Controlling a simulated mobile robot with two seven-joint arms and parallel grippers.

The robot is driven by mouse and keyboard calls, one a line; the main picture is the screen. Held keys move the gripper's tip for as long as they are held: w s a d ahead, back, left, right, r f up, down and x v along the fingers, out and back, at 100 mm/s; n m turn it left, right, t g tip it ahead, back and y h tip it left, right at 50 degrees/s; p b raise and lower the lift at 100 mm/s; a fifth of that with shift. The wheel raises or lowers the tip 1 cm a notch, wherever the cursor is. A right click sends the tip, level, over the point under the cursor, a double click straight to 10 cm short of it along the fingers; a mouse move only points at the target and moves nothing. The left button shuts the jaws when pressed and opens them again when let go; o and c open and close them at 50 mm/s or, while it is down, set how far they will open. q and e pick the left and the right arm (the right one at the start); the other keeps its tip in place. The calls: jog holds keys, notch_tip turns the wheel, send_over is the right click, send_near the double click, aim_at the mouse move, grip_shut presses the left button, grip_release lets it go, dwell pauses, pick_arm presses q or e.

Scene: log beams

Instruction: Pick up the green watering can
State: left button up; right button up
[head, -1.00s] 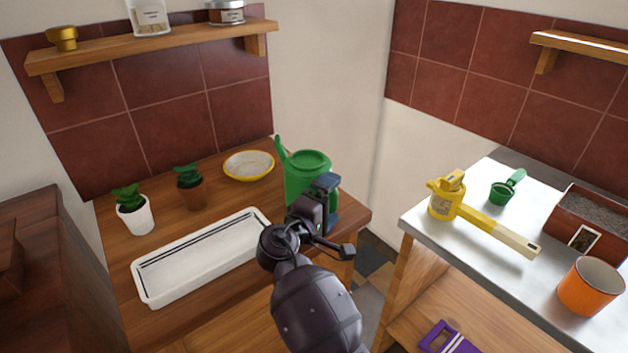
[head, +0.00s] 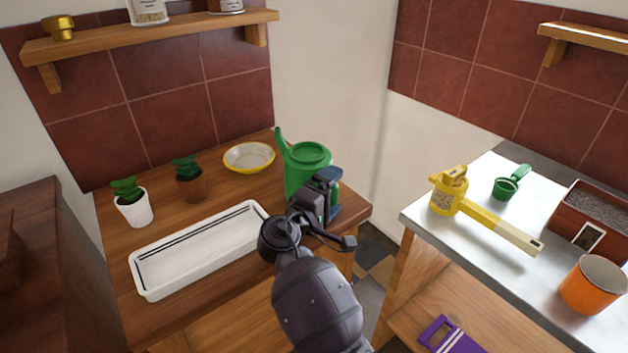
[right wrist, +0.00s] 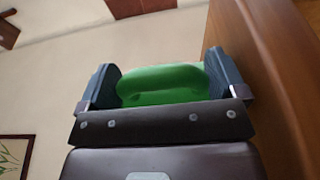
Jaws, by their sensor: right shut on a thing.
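The green watering can (head: 306,160) stands upright at the right end of the wooden counter (head: 215,215), its spout pointing up to the left. My right gripper (head: 328,192) is at the can's near right side and is shut on it. In the right wrist view, a green part of the can (right wrist: 160,84) lies between the two blue-grey fingers of my right gripper (right wrist: 162,86). The gripper and arm hide the lower near part of the can. My left gripper is not in view.
A white tray (head: 147,284), a yellow-rimmed bowl (head: 249,158) and two potted plants (head: 133,207) (head: 190,183) are on the counter.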

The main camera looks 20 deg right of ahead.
jog(key=shift+r, duration=0.1)
notch_tip(320, 180, up, 9)
jog(key=shift+p, duration=1.2)
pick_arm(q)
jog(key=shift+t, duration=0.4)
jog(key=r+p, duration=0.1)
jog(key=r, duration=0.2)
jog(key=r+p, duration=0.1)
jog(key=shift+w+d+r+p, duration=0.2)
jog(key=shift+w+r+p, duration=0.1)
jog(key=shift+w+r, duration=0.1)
pick_arm(e)
notch_tip(320, 180, up, 11)
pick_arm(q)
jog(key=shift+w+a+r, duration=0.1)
